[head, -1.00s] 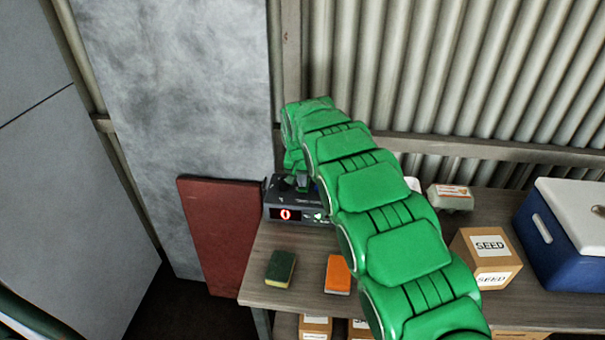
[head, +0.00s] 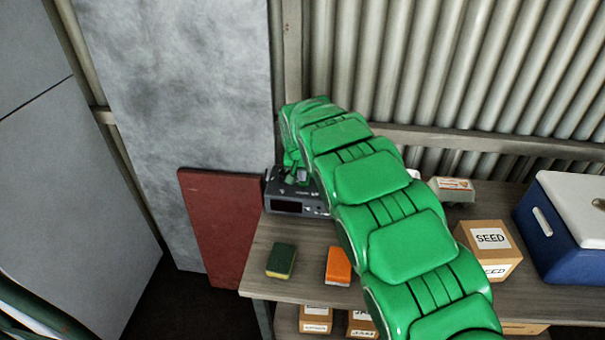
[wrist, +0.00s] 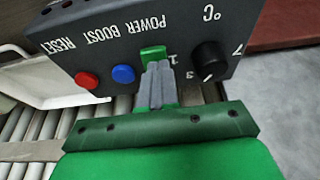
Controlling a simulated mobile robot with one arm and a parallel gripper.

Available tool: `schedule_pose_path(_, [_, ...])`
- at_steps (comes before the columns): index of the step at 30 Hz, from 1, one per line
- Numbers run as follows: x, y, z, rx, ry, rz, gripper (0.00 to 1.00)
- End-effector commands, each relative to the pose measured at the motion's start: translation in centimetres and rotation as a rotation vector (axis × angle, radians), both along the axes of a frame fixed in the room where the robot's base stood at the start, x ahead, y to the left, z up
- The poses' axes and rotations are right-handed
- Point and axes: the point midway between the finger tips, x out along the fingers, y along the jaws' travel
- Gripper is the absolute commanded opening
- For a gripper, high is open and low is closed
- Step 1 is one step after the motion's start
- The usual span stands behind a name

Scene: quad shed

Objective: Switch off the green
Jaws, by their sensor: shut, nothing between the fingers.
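A dark grey control box (head: 283,205) stands at the back left of the bench, partly hidden by my green arm. Its display window (head: 290,207) is dark. The wrist view shows the box's panel (wrist: 215,25), with a green switch (wrist: 152,53), a blue button (wrist: 123,74), a red button (wrist: 87,80) and a black knob (wrist: 211,58). Lettering reads POWER, BOOST and RESET. My gripper (wrist: 157,70) is shut and empty, its fingertips right at the green switch. I cannot tell whether they touch it.
Seed boxes (head: 488,250) and a blue cooler (head: 560,235) stand to the right. A reddish board (head: 222,225) leans at the left.

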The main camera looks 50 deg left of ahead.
Motion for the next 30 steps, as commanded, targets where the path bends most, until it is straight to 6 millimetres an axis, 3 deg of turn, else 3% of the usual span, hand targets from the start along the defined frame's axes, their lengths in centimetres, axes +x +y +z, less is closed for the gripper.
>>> schedule_pose_path(30, [1.0, 0.9, 1.6, 0.001, -0.001, 0.0, 0.0])
